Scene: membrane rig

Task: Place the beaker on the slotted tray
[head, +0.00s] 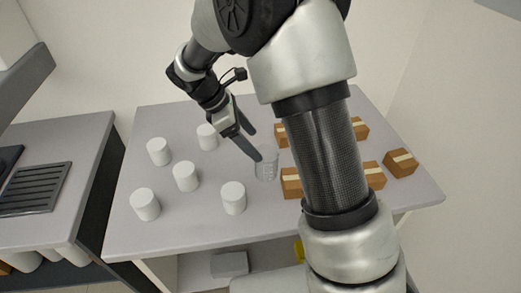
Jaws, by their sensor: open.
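A clear glass beaker (267,167) stands upright on the grey table, between the white cylinders and the brown boxes. My gripper (255,145) is open just above and to the left of the beaker, its fingers angled down toward it. One fingertip overlaps the beaker's rim in the picture; I cannot tell whether it touches. The dark slotted tray (34,188) lies on the separate grey counter at the left, with nothing standing on it.
Several white cylinders (186,176) stand on the table (280,222) to the left of the beaker. Several brown boxes (400,162) stand to its right, partly hidden by my arm. A narrow gap separates the table from the left counter (80,150).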

